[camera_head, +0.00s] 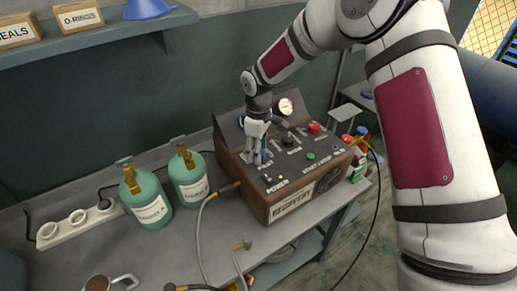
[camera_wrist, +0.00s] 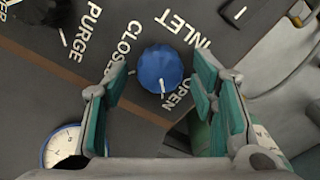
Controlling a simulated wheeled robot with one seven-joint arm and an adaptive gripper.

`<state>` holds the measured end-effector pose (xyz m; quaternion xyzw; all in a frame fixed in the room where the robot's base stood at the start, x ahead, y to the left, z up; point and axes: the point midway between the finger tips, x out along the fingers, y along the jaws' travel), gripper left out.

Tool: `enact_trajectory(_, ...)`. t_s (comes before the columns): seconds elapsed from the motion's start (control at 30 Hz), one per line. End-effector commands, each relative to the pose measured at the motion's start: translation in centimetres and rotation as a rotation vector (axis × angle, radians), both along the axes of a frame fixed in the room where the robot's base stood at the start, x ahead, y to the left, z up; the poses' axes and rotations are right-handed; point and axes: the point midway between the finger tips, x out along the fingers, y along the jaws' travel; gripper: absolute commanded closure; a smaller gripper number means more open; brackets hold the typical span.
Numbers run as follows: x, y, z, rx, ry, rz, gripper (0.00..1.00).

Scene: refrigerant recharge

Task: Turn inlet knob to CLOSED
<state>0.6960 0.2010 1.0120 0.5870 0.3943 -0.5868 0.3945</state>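The blue inlet knob (camera_wrist: 160,66) sits on the dark panel in the wrist view, with "INLET" (camera_wrist: 183,29) above right. Its white mark (camera_wrist: 162,86) points toward the bottom of the picture, beside the "OPEN" label (camera_wrist: 177,92). The "CLOSED" label (camera_wrist: 124,45) is to the knob's left. My gripper (camera_wrist: 161,74) is open, with a green-padded finger on each side of the knob and visible gaps between. In the head view my gripper (camera_head: 257,159) points down over the left part of the recharge machine (camera_head: 293,208); it mostly hides the knob there.
Two green refrigerant bottles (camera_head: 146,200) (camera_head: 188,180) stand left of the machine on the bench (camera_head: 120,248). Hoses (camera_head: 203,236) run in front. The panel has a red knob (camera_head: 314,128), a dark knob (camera_head: 288,141) and a gauge (camera_head: 286,107). A dial (camera_wrist: 63,146) shows lower left in the wrist view.

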Motion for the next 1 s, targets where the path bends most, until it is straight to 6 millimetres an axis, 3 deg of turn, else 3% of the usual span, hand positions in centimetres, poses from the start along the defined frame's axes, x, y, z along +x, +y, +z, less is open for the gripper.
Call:
enact_trajectory(0.03,0.00,0.00,0.01,0.000,0.000,0.000,0.64)
enact_trajectory(0.17,-0.01,-0.01,0.02,0.000,0.000,0.000,0.93)
enact_trajectory(0.57,0.01,0.02,0.02,0.000,0.000,-0.049,0.94)
enact_trajectory(1.0,0.09,-0.01,-0.04,-0.001,-0.001,-0.382,0.94)
